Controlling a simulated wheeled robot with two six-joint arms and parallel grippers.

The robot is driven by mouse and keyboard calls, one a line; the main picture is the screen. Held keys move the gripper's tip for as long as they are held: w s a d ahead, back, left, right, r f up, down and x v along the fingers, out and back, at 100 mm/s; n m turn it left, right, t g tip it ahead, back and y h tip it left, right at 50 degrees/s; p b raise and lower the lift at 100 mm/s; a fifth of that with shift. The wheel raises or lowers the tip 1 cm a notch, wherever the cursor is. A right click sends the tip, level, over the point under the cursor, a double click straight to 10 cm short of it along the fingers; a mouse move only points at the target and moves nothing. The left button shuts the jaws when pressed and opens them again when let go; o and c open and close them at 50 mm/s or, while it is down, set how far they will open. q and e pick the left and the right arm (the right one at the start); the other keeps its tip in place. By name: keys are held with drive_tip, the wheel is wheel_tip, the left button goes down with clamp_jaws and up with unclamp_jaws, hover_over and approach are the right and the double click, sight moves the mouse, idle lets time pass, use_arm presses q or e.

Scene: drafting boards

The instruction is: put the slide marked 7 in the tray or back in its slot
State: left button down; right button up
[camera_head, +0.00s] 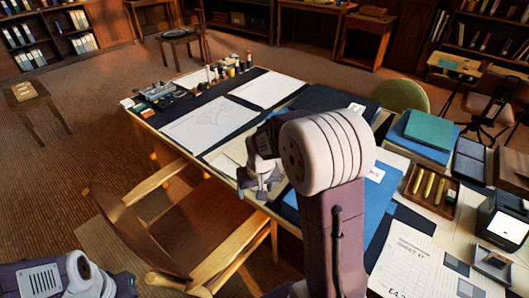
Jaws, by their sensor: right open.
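I cannot make out a slide marked 7 or its slot; marks this small are unreadable, and my arm hides part of the desk. A wooden tray (428,207) with several yellow sticks lies on the right of the desk, but I cannot tell if it is the task's tray. My right gripper (260,193) is open over the desk's front edge, left of my upright arm, with nothing visible in it. Only part of my left arm shows at the bottom left; its gripper is out of view.
The desk holds drawing sheets (210,126), blue folders (378,205), a teal book (428,131) and a printed sheet (425,262). Bottles and small items line its far left. A wooden chair (225,225) stands against the front. Open floor lies left.

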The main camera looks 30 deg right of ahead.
drive_tip(key=w+d+r+m+h+p, duration=0.1)
drive_tip(key=w+d+r+m+p, duration=0.1)
drive_tip(key=w+d+r+p, duration=0.55)
drive_tip(key=shift+t, duration=0.4)
drive_tip(key=b+x, duration=0.1)
drive_tip(key=x, duration=0.2)
drive_tip(key=d+b+x, duration=0.1)
drive_tip(key=x, duration=0.2)
drive_tip(key=b+x, duration=0.1)
drive_tip(key=x, duration=0.3)
drive_tip(key=shift+d, duration=0.25)
drive_tip(key=shift+s+r, duration=0.1)
drive_tip(key=shift+c, duration=0.6)
drive_tip(key=c, duration=1.4)
use_arm(q)
wheel_tip(320, 180, up, 6)
drive_tip(key=shift+r, duration=0.1)
use_arm(e)
drive_tip(key=shift+r, duration=0.1)
